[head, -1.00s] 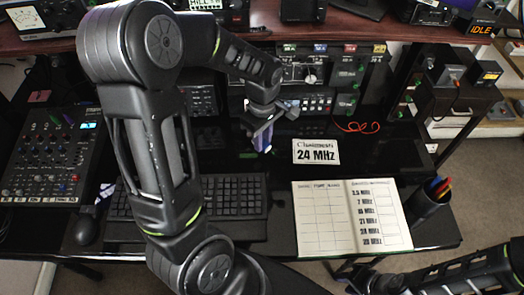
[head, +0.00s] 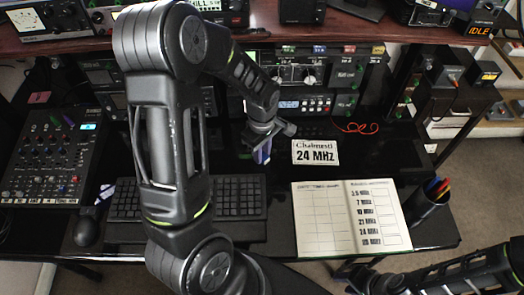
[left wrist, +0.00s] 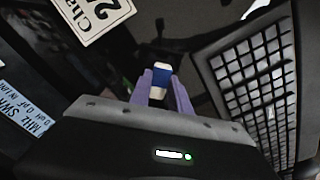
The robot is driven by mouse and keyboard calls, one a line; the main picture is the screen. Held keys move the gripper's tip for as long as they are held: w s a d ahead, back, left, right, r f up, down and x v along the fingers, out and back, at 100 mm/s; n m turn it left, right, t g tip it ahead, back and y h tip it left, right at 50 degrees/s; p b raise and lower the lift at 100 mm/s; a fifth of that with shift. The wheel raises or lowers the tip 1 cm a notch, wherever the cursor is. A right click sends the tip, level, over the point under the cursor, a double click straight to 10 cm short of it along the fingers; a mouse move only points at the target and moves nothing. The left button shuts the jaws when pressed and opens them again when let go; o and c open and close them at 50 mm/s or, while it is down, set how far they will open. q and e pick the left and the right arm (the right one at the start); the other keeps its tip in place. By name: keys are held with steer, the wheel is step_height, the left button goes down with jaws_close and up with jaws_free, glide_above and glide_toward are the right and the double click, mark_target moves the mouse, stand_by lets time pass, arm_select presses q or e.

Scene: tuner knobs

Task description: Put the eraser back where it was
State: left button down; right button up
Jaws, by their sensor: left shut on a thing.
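My left gripper (head: 262,153) hangs over the dark desk, just left of the 24 MHz card (head: 316,152) and behind the keyboard's right end. In the left wrist view its purple fingers (left wrist: 164,88) are closed on the sides of a small eraser (left wrist: 161,75) with a blue sleeve and white ends. The eraser is hard to make out in the head view. Whether it touches the desk I cannot tell. My right gripper (head: 368,278) is at the bottom right, in front of the desk edge; its fingers are unclear.
The keyboard (head: 238,196) lies front left of the left gripper, beside a mixer (head: 50,155). An open logbook (head: 350,217) and a pen cup (head: 428,205) stand at the right. Radio gear with knobs (head: 309,80) lines the back. A red cable (head: 357,127) lies behind the card.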

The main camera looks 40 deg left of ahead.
arm_select(q)
steer(key=shift+f, duration=0.1)
steer(key=shift+f, duration=0.15)
steer(key=c, duration=1.2)
jaws_free()
steer(key=shift+r, duration=0.25)
step_height(320, 180, up, 12)
